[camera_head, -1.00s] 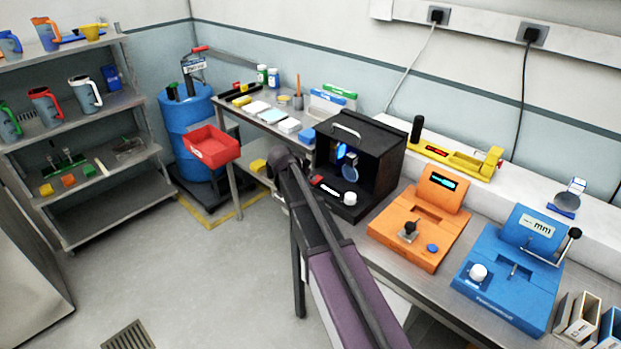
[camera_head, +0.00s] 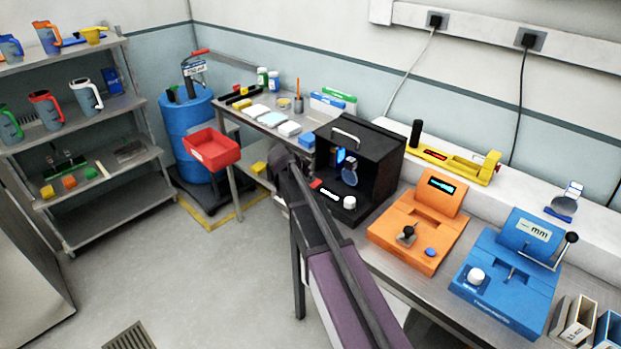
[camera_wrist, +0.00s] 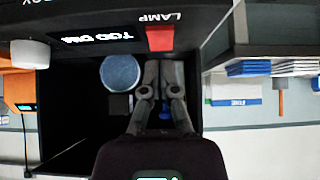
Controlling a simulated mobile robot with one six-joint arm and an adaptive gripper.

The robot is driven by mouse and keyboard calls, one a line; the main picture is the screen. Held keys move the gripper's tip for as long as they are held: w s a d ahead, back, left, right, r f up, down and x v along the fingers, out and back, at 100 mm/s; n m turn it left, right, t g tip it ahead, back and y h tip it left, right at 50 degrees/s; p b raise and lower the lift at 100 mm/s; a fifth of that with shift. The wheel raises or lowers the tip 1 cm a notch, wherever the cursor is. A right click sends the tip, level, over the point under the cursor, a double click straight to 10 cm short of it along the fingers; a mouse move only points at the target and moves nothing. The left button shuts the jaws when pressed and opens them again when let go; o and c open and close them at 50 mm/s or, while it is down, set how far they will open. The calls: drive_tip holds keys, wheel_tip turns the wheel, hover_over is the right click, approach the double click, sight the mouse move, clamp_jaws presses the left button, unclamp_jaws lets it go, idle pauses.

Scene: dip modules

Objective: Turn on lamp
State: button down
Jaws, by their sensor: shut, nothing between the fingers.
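The black lamp box (camera_head: 385,150) stands on the bench with its open front facing me. A red switch (camera_wrist: 160,38), beside the upside-down label LAMP, is on its front edge in the wrist view. A display (camera_wrist: 97,38) next to it appears to read TOO DIM. A white knob (camera_wrist: 28,55) is further left. My gripper (camera_wrist: 162,66) is shut and empty, its fingertips close to the red switch in the picture; contact cannot be told. A round blue disc (camera_wrist: 122,73) is in the dark box. My arm hides the gripper in the head view.
An orange device (camera_head: 418,228) and a blue device (camera_head: 508,270) stand right of the box. A red bin (camera_head: 212,149) and a blue drum (camera_head: 190,130) are left. Several small items lie on the bench behind my arm. The floor (camera_head: 200,280) at left is clear.

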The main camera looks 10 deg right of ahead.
drive_tip(key=shift+s+a+r+p, duration=0.15)
drive_tip(key=shift+r+p, duration=1.5)
drive_tip(key=shift+r, duration=0.15)
drive_tip(key=a+f+p+v, duration=0.1)
drive_tip(key=p+v, duration=0.4)
drive_tip(key=v, duration=0.4)
drive_tip(key=shift+s+a+p, duration=0.35)
drive_tip(key=shift+s+p, duration=0.05)
drive_tip(key=shift+s, duration=0.15)
drive_tip(key=s+d+f+n+g+y, duration=0.1)
drive_tip(key=s+n+y, duration=0.1)
drive_tip(key=s, duration=0.5)
drive_tip(key=s+d+f+n+g+y, duration=0.1)
drive_tip(key=s+f+n+g+y, duration=0.1)
drive_tip(key=s+n, duration=0.3)
drive_tip(key=s+d+f+n+g+y, duration=0.1)
drive_tip(key=s+n+y, duration=0.2)
drive_tip(key=s, duration=0.8)
drive_tip(key=shift+s+f+n+g, duration=0.25)
drive_tip(key=shift+n+g, duration=0.05)
drive_tip(key=shift+n, duration=0.4)
